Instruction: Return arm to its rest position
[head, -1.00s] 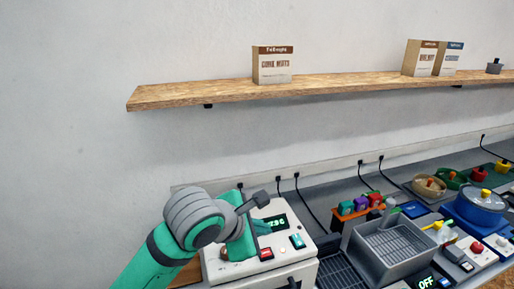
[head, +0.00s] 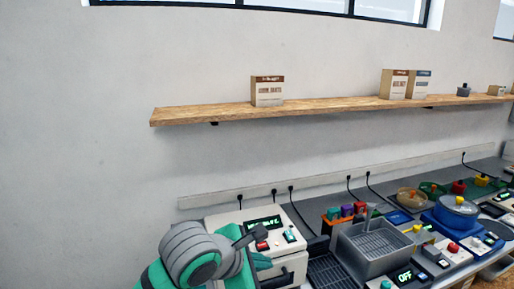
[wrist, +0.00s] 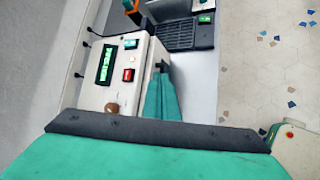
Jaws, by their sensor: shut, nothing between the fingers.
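My gripper (head: 262,262) shows low in the head view, at the end of my green and grey arm. It is beside a white machine (head: 291,262) with a lit green display, and part of it is hidden by my own wrist. In the wrist view the green fingers of my gripper (wrist: 164,98) are together and empty. They lie alongside the white machine (wrist: 100,97), close to its edge; I cannot tell whether they touch it.
A wooden shelf (head: 210,114) with boxes runs along the wall above. Right of the machine stand a dark grate (head: 327,271), a grey basin (head: 374,262) and a blue pot (head: 455,222). Tiled floor (wrist: 265,70) is open at right in the wrist view.

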